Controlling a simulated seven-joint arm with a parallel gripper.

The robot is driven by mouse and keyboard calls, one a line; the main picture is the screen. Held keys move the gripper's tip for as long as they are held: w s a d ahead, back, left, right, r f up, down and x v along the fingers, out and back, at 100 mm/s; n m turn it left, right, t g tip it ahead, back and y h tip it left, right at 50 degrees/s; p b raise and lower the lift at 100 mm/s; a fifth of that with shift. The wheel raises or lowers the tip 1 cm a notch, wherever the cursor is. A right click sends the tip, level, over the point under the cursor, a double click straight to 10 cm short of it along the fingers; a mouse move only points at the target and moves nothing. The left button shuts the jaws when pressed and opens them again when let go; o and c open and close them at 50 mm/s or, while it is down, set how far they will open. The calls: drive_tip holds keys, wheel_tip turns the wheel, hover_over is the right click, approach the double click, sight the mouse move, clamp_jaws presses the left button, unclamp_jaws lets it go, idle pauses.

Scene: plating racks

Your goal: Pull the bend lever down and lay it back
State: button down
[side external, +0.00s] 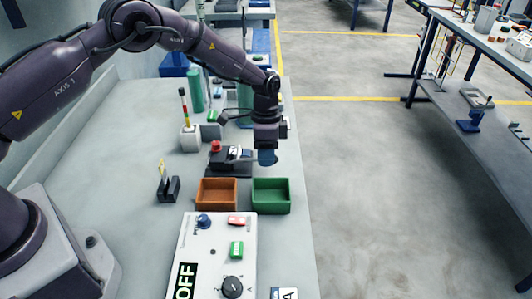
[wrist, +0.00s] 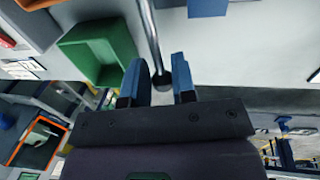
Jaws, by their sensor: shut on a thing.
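The bend lever (wrist: 151,35) shows in the wrist view as a thin grey rod running down from the top edge to a dark end between my fingers. My gripper (wrist: 160,80) is shut on it near that dark end, with one blue finger on each side. In the side view my gripper (side external: 267,158) points down at the right of the dark bending fixture (side external: 228,162), beyond the trays and near the bench's right edge. The lever cannot be made out clearly in the side view; my gripper covers that spot.
A green tray (side external: 271,207) and an orange tray (side external: 216,204) stand just in front of the fixture. A red knob (side external: 215,147) sits at its left. A control box (side external: 212,258) fills the front. Floor lies right of the bench.

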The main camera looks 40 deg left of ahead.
sight(239, 159)
drive_tip(key=shift+r, duration=0.1)
drive_tip(key=shift+s+a+r+t+h, duration=0.25)
drive_tip(key=shift+a+r+t+h, duration=0.05)
drive_tip(key=shift+r+t+h, duration=0.35)
drive_tip(key=shift+s+a+r+t+h, duration=0.3)
drive_tip(key=shift+r+t+h, duration=0.25)
drive_tip(key=shift+r+h, duration=0.15)
drive_tip(key=s+a+r+t+h, duration=0.2)
drive_tip(key=r+t+h, duration=0.1)
drive_tip(key=shift+s+a+m, duration=0.1)
drive_tip(key=shift+s+m, duration=0.05)
drive_tip(key=shift+m, duration=0.25)
drive_tip(key=shift+s+a+r, duration=0.35)
drive_tip(key=shift+s+a, duration=0.2)
drive_tip(key=shift+a, duration=0.05)
drive_tip(key=shift+s+a+r, duration=0.1)
drive_tip(key=shift+s+a, duration=1.2)
drive_tip(key=shift+s, duration=0.15)
drive_tip(key=c, duration=1)
unclamp_jaws()
drive_tip(key=shift+w, duration=0.1)
drive_tip(key=shift+o, duration=0.3)
drive_tip(key=shift+d+r, duration=0.1)
